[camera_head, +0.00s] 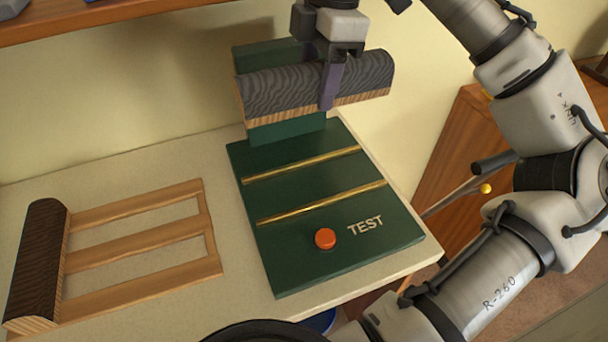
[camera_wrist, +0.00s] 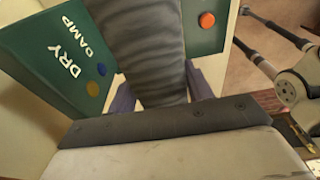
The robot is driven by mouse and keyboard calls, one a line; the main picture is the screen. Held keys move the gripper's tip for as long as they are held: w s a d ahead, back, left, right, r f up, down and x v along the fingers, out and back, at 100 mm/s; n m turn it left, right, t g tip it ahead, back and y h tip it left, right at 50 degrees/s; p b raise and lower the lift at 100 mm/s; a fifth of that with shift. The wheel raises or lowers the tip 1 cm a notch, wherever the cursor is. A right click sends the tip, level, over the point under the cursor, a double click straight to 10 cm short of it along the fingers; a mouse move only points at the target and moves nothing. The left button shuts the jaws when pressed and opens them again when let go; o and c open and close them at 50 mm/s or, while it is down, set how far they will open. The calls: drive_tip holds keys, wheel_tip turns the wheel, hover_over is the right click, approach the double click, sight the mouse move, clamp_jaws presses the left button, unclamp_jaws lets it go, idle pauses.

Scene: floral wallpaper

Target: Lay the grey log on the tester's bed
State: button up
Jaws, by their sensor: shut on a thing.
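My gripper (camera_head: 328,88) is shut on the grey log (camera_head: 285,90), a half-round piece with dark grey grained bark and a pale flat face below. It holds the log above the back of the tester, roughly level and apart from the bed. The log also shows between the fingers in the wrist view (camera_wrist: 155,55). The tester's bed (camera_head: 300,187) is a dark green board with two brass bars, an orange button (camera_head: 325,238) and the word TEST. The log partly hides the tester's upright back panel (camera_head: 262,52), which reads DRY and DAMP in the wrist view (camera_wrist: 75,65).
A wooden slatted rack (camera_head: 140,236) lies at the left of the pale worktop (camera_head: 150,165), with a dark brown log (camera_head: 38,255) across its left end. A wooden shelf (camera_head: 100,18) runs above at upper left. The bed's top is clear.

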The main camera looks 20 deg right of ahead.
sight(311, 185)
wheel_tip(311, 185, down, 19)
drive_tip(key=shift+f, duration=0.15)
drive_tip(key=shift+f, duration=0.15)
idle(0.3)
drive_tip(key=o, duration=1)
drive_tip(key=shift+c, duration=0.2)
drive_tip(key=shift+r, duration=0.2)
wheel_tip(311, 185, up, 12)
drive_tip(key=d, duration=0.2)
drive_tip(key=shift+b, duration=0.35)
drive_tip(key=shift+f, duration=0.1)
